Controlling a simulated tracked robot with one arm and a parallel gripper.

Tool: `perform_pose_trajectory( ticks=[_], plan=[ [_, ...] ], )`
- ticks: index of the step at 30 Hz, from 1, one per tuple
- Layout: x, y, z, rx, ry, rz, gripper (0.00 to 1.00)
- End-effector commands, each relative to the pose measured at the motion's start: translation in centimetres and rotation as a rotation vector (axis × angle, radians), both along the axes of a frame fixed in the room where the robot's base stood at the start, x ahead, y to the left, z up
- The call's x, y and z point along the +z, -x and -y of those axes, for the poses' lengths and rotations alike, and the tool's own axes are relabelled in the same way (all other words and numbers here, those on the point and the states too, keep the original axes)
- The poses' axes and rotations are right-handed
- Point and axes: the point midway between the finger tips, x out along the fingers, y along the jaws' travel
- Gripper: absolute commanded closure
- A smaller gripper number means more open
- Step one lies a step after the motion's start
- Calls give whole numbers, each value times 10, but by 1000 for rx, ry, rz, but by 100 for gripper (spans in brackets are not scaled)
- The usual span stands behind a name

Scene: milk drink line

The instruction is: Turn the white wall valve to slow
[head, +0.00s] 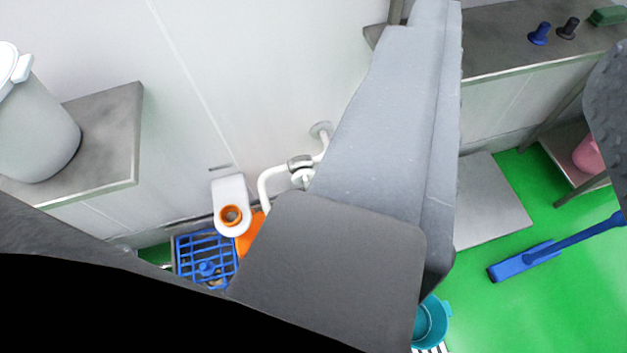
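The white wall valve (264,188) is a bent white pipe on the pale wall, just left of the picture's middle. It has a grey collar (300,163) and a round wall flange (320,131). A long grey part of my own arm (390,120) and a dark grey plate cross the middle and cover what lies right of and below the valve. I cannot make out a handle position or any slow marking. I cannot pick out my gripper's fingertips, and nothing held shows.
A grey shelf (105,130) with a pale lidded container (35,125) is at left. Below are a white holder with an orange ring (231,215) and a blue crate (190,250). A steel counter (500,55), blue brush (530,260) and teal bucket (432,322) are at right.

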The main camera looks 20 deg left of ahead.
Motion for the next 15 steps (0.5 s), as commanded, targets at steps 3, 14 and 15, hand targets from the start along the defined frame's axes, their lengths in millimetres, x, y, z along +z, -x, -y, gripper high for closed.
perform_pose_trajectory(
  ticks=[3, 14, 15],
  plan=[
    [-32, -45, 4, -14, 34, -1, 66],
    [-168, -192, 5, 7, 175, 51, 66],
    [-187, -206, 3, 18, 189, 54, 66]
  ],
)
